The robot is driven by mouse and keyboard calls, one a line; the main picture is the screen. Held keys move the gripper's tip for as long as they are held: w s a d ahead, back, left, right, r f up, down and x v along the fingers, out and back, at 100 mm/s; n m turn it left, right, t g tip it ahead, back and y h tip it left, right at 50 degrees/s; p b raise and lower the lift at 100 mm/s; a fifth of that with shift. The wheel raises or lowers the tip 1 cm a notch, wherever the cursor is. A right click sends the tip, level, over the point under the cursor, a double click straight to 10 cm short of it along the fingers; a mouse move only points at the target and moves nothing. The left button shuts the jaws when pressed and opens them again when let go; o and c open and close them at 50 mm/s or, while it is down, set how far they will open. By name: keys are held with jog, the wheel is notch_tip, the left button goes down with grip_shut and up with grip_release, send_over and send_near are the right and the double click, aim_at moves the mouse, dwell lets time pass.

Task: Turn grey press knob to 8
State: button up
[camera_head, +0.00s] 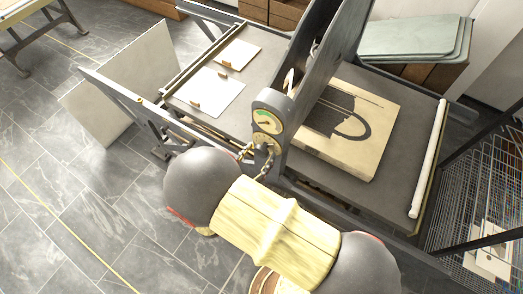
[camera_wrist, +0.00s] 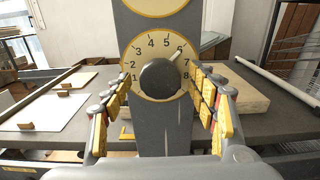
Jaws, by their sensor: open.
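The dark grey round knob (camera_wrist: 159,78) sits in the middle of a cream dial (camera_wrist: 133,60) on the grey press column (camera_wrist: 165,128) in the wrist view. The dial is numbered from 1 at lower left to 8 at lower right. The knob's pale pointer slants up and right, close to the 6. My gripper (camera_wrist: 161,86) is open, with its yellow-padded fingers spread to either side of the knob, and nothing is held. In the head view my gripper (camera_head: 256,160) is at the column's dial end, where the fingers partly hide the lower dial.
A second round dial (camera_head: 267,120) is above the knob's dial. The press bed (camera_head: 235,113) carries white sheets (camera_head: 207,91) at left and a pale printing block (camera_head: 376,160) at right. A white roller (camera_head: 429,160) lies along the right edge. A wire rack (camera_head: 480,190) stands further right.

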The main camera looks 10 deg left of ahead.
jog(key=shift+x, duration=0.9)
jog(key=c, duration=0.3)
jog(key=c, duration=0.9)
